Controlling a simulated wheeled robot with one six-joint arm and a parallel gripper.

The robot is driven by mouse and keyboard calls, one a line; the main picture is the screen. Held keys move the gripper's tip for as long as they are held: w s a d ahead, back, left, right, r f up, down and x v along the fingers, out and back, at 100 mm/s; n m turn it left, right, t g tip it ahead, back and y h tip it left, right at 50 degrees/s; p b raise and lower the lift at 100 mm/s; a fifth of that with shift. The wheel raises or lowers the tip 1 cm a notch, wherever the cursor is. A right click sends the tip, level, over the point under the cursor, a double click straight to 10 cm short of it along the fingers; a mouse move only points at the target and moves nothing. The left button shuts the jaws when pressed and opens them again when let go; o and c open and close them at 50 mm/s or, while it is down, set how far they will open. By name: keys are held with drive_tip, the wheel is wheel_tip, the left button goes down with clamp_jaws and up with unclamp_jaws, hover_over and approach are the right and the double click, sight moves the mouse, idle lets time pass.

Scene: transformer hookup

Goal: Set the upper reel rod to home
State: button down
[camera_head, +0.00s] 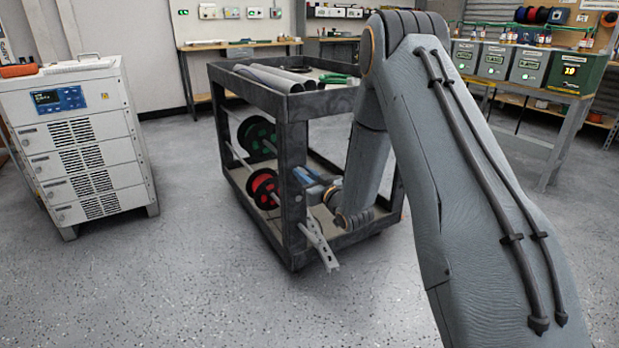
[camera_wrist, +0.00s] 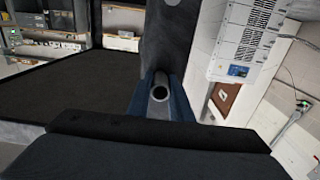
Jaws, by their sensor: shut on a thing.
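A dark grey cart (camera_head: 299,105) holds a red reel (camera_head: 262,188) and a green reel (camera_head: 257,138) below its top. A thin pale reel rod (camera_head: 239,157) runs slantwise along the cart's left side towards the red reel. My gripper (camera_head: 316,189), with blue fingers, is inside the cart's near end, right of the front post. In the wrist view my gripper (camera_wrist: 162,88) is shut on a hollow grey rod (camera_wrist: 160,93), whose open end faces the camera. The head view does not clearly show which reel rod this is, as the post and my arm hide part of it.
A slotted metal strut (camera_head: 320,245) juts from the cart's near end. Grey tubes (camera_head: 268,77) lie on the cart top. A white cabinet (camera_head: 85,140) stands left, with clear floor between. A workbench (camera_head: 520,90) with boxes stands at right.

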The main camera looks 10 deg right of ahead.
drive_tip(key=shift+w+r, duration=0.1)
drive_tip(key=shift+w, duration=0.05)
drive_tip(key=c, duration=1.6)
unclamp_jaws()
drive_tip(key=p+v, duration=0.2)
drive_tip(key=v, duration=0.5)
drive_tip(key=shift+s+d, duration=0.15)
drive_tip(key=shift+s, duration=0.2)
